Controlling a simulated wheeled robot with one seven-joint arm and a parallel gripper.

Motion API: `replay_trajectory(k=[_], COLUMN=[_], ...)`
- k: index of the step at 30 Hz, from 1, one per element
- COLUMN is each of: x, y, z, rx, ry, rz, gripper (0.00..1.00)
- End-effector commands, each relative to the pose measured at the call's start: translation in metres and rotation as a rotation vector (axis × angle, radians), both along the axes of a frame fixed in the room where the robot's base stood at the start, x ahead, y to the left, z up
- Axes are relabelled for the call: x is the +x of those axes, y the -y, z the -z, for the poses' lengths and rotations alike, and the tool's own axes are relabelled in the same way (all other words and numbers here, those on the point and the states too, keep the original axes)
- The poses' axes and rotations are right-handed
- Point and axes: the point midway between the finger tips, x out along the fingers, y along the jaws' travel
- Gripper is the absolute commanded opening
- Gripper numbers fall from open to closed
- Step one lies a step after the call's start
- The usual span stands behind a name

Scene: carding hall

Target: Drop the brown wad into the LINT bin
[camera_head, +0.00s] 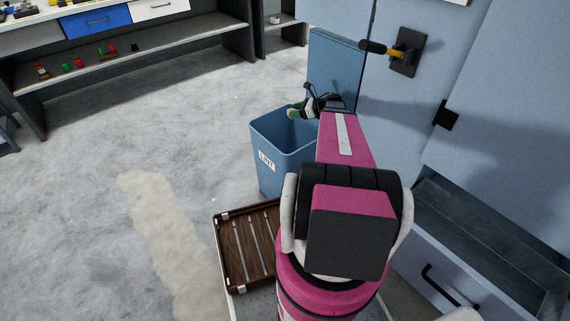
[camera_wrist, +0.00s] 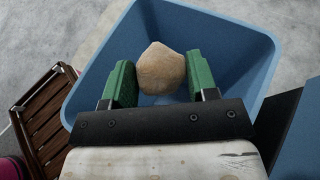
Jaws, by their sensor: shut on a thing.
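The blue LINT bin (camera_head: 267,163) stands on the floor beyond a slatted wooden tray, with its label facing me in the head view. Its open top fills much of the wrist view (camera_wrist: 250,62). My gripper (camera_wrist: 155,82) has green fingers and is shut on the brown wad (camera_wrist: 162,68), a rounded tan lump. In the wrist view the wad shows over the bin's opening, inside the rim's outline. In the head view my gripper (camera_head: 297,112) is above the bin's right part, and the wad cannot be made out there. The wad's height above the rim is unclear.
The slatted wooden tray (camera_head: 247,246) is in front of the bin and also shows in the wrist view (camera_wrist: 42,115). A blue machine cabinet (camera_head: 400,110) with a black-and-yellow handle (camera_head: 385,50) stands right. A workbench (camera_head: 150,40) is at the back left. Floor left of the bin is clear.

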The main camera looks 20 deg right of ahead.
Motion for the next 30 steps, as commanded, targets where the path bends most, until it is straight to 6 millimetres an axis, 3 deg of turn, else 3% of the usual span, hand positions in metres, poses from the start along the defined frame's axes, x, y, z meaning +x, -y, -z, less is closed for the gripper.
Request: replay_trajectory(k=[8,19,29,30], x=[0.000,0.000,0.000,0.000], y=[0.001,0.000,0.000,0.000], z=[0.016,0.054,0.059,0.059], rx=[0.001,0.001,0.000,0.000], ry=[-0.002,-0.001,0.000,0.000], rz=[0.000,-0.001,0.000,0.000], gripper=[0.31,0.31,0.31,0.56])
